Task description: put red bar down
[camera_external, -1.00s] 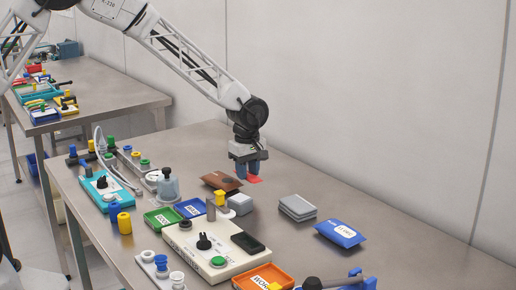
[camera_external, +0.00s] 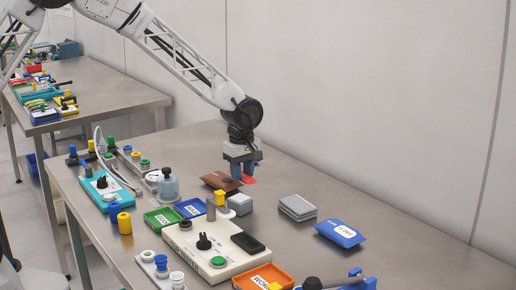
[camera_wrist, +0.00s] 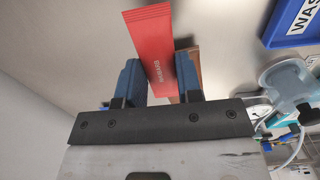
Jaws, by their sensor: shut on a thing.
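In the external view only a small part of the red bar (camera_external: 249,180) shows beside the fingertips. My gripper (camera_external: 243,176) points down near the table's back edge and is shut on the bar. It is low over the table; whether the bar touches the surface cannot be told. A brown packet (camera_external: 220,181) lies just left of the fingers, and a brown edge (camera_wrist: 194,60) shows beside the bar in the wrist view.
Grey blocks (camera_external: 297,208) and a blue pouch (camera_external: 340,233) lie to the right. A beige device (camera_external: 215,250), a green tray (camera_external: 165,218), a blue tray (camera_external: 190,208) and an orange tray (camera_external: 263,278) stand in front. The wall is close behind. Bare table lies right of the bar.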

